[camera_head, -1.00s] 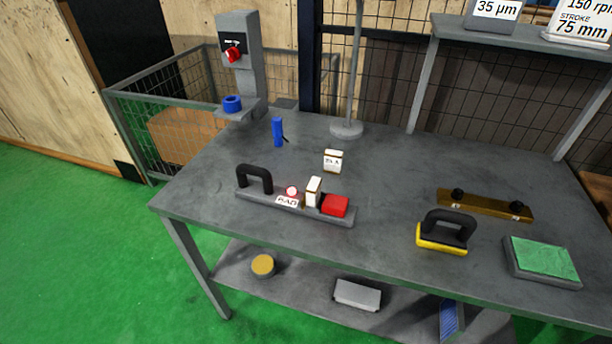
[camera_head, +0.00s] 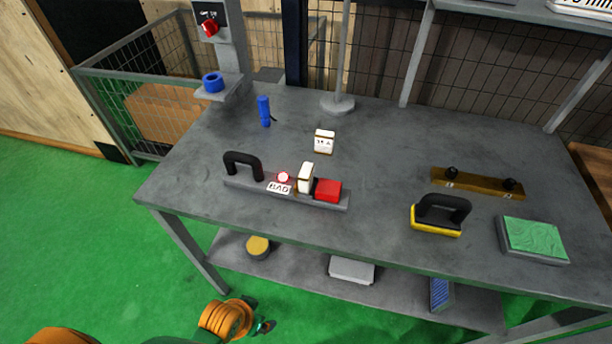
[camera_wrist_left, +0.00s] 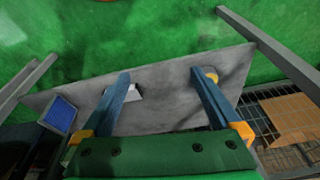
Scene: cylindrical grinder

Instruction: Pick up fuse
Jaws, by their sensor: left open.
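A white block marked like a fuse (camera_head: 324,142) stands alone on the grey table (camera_head: 385,150) in the head view. A second white block (camera_head: 306,176) stands in a grey tester bar (camera_head: 236,181) with a black handle, a lit red lamp (camera_head: 283,177), a "BAD" label (camera_head: 279,188) and a red block (camera_head: 328,190). My left gripper (camera_wrist_left: 160,75) is open and empty in the left wrist view, with the lower shelf beyond its fingers. Part of my orange left arm shows at the bottom of the head view, below and in front of the table. My right gripper is out of view.
A blue cylinder (camera_head: 264,111) and a lamp stand base (camera_head: 338,105) are behind the tester. At right are a yellow-based handle (camera_head: 435,221), a brass bar (camera_head: 477,182) and a green-topped block (camera_head: 534,238). The lower shelf holds a yellow disc (camera_head: 258,247) and a pale box (camera_head: 352,269).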

